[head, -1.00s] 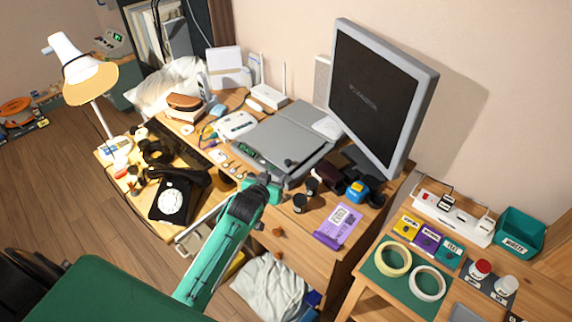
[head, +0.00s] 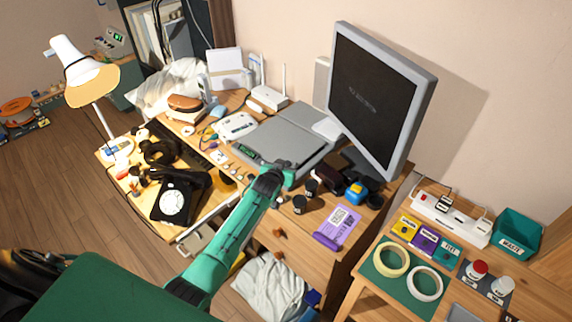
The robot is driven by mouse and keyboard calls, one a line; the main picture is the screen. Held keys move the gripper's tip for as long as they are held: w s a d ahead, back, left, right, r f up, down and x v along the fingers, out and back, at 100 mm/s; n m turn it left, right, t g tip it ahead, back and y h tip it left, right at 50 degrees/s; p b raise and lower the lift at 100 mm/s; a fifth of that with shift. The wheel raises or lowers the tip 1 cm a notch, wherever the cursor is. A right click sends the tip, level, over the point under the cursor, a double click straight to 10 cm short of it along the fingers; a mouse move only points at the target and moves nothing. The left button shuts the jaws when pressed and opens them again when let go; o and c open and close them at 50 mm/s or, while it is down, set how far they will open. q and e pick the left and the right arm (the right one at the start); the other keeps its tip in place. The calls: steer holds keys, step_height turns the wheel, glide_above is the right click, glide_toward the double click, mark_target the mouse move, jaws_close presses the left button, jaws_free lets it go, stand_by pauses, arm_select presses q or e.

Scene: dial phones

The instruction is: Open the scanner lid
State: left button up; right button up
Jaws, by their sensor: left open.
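The scanner (head: 283,133) is a flat grey device on the wooden desk, left of the monitor. Its lid lies flat and looks shut. A small panel with a green display (head: 246,152) is at its front left corner. My left gripper (head: 286,165) is at the front edge of the scanner, at the end of my teal arm. It is open; its fingers are small and partly hidden by the wrist, and I cannot tell whether they touch the lid. My right gripper is not in view.
A monitor (head: 380,98) stands right of the scanner. A black dial phone (head: 174,200) and a lamp (head: 84,75) are at the left. A white router (head: 268,97) is behind.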

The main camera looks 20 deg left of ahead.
arm_select(q)
steer(key=shift+w, duration=0.15)
jaws_close()
steer(key=shift+r, duration=0.1)
